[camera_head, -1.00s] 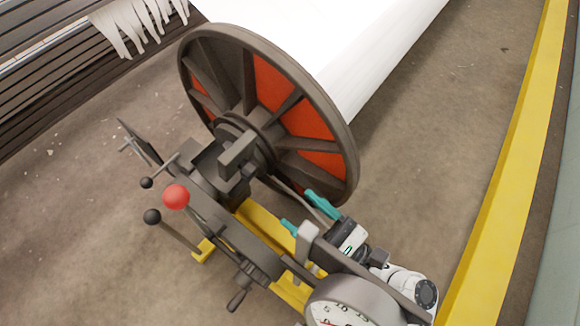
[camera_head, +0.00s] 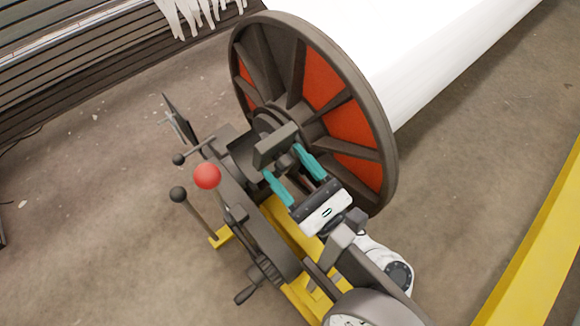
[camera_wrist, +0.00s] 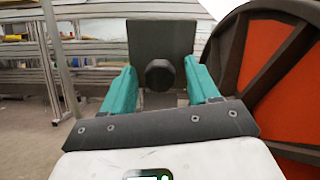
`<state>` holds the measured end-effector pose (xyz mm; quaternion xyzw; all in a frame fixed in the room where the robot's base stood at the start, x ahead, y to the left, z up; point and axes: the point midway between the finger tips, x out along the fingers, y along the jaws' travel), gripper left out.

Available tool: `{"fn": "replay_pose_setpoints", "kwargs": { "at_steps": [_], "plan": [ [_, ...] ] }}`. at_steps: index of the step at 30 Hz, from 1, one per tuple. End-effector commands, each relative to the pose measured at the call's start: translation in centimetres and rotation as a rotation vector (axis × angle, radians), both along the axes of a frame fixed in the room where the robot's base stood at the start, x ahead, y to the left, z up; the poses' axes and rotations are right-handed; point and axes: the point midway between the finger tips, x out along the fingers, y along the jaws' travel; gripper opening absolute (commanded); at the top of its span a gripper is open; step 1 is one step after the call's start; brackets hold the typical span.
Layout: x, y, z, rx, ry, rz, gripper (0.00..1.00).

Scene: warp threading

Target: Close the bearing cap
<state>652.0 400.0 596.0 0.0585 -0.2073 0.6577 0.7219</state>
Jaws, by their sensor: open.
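The bearing cap (camera_head: 276,146) is a dark grey block at the bearing beside the beam's flange. In the wrist view the cap (camera_wrist: 160,36) stands as an upright square plate, its face towards me, with a round dark knob (camera_wrist: 160,74) low on it. My gripper (camera_head: 283,161) has teal fingers, spread open and empty, just in front of the cap. In the wrist view my gripper (camera_wrist: 159,76) has the knob framed between its fingertips. I see no contact; the exact gap is unclear.
The large flange (camera_head: 372,120) with orange panels stands close to the right of my fingers. A red ball handle (camera_head: 207,176) and black-knobbed levers (camera_head: 178,194) are at the left of the stand. A yellow base (camera_head: 290,235) lies below. Concrete floor is open at left.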

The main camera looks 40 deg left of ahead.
Motion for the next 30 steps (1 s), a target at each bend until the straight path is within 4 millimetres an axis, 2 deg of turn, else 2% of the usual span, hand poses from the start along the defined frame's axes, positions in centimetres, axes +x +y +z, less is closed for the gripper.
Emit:
{"fn": "replay_pose_setpoints", "kwargs": {
  "at_steps": [5, 24, 30],
  "plan": [
    [0.00, -0.01, 0.02, 0.000, 0.000, 0.000, 0.60],
    [-0.01, -0.03, -0.01, 0.000, 0.000, 0.001, 0.00],
    [-0.01, -0.03, -0.03, 0.000, 0.000, 0.001, 0.00]
  ]
}}
